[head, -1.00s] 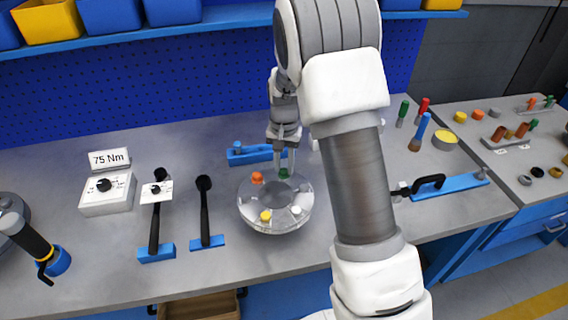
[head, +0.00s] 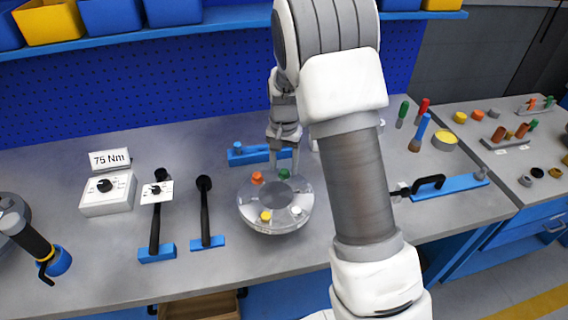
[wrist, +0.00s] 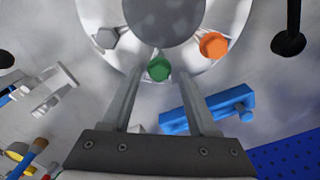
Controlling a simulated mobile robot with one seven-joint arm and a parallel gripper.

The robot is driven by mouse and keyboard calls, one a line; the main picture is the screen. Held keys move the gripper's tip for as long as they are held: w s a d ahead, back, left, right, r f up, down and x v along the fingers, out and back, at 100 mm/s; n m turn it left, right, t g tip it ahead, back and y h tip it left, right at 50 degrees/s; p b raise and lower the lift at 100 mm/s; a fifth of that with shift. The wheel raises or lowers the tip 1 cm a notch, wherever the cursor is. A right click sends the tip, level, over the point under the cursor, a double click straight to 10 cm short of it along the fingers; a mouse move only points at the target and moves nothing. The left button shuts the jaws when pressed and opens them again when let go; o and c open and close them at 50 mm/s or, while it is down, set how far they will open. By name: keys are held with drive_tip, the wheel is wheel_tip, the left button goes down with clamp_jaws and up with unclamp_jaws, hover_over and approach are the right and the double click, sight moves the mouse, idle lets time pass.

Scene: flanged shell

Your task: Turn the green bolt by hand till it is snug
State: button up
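The green bolt (head: 284,174) stands at the back of the round, pale flanged shell (head: 272,226). My gripper (head: 284,168) is above the back of the shell, pointing down, with its fingers spread to either side of the green bolt. In the wrist view, the green bolt head (wrist: 159,69) shows between the two finger ends, with a gap to each finger. My gripper (wrist: 162,76) is open and holds nothing. The bolt's shank is hidden, so I cannot tell how deep it sits.
A blue fixture (head: 247,156) lies just behind.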

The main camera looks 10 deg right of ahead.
sight(284, 171)
wheel_tip(284, 171, up, 17)
drive_tip(key=p, duration=0.1)
drive_tip(key=shift+r, duration=0.2)
idle(0.3)
drive_tip(key=shift+s, duration=0.15)
drive_tip(key=s+r+n+t, duration=0.3)
drive_tip(key=s+r, duration=0.5)
drive_tip(key=s, duration=0.6)
drive_tip(key=s+f+n+t, duration=0.2)
drive_tip(key=s+n, duration=0.1)
drive_tip(key=s, duration=1)
drive_tip(key=shift+s+t, duration=0.2)
drive_tip(key=shift+t, duration=0.1)
idle(0.4)
